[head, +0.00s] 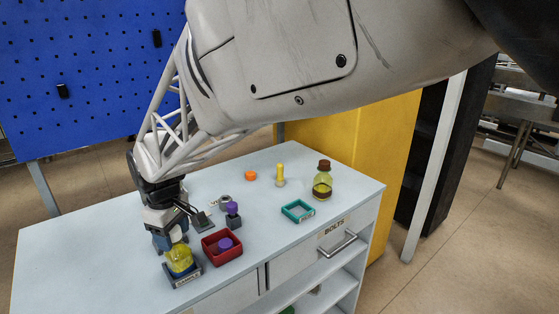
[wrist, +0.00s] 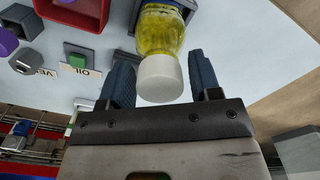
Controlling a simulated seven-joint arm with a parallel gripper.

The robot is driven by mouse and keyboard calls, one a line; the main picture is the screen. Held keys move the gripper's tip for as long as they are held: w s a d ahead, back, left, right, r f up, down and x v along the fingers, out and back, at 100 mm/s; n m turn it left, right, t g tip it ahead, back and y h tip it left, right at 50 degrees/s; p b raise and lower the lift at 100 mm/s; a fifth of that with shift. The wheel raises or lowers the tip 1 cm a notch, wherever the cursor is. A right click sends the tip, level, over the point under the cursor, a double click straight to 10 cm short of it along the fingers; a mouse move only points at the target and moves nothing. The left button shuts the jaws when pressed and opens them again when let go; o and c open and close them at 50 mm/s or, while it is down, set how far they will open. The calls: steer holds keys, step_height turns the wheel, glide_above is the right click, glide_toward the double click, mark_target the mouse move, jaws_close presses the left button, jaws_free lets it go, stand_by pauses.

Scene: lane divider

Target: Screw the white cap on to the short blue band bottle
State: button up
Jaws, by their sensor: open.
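A short bottle of yellow liquid (head: 180,261) stands in a dark labelled tray (head: 184,280) at the near left of the cabinet top. In the wrist view the bottle (wrist: 160,32) has the white cap (wrist: 160,78) at its mouth. I cannot tell whether the cap is seated or screwed down. No blue band can be made out. My gripper (head: 171,243) is above and beside the bottle. In the wrist view its two blue fingers are open on either side of the cap, with gaps visible. The head view does not show the cap clearly.
A red tray (head: 209,252) with a purple-topped piece is just right of the bottle. Behind it stands another purple-topped piece (head: 233,212).

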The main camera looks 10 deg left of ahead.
steer(key=shift+n, duration=0.8)
steer(key=shift+n, duration=0.3)
steer(key=shift+n, duration=0.6)
steer(key=shift+n, duration=0.8)
steer(key=shift+c, duration=0.2)
steer(key=c, duration=0.5)
steer(key=shift+c, duration=0.2)
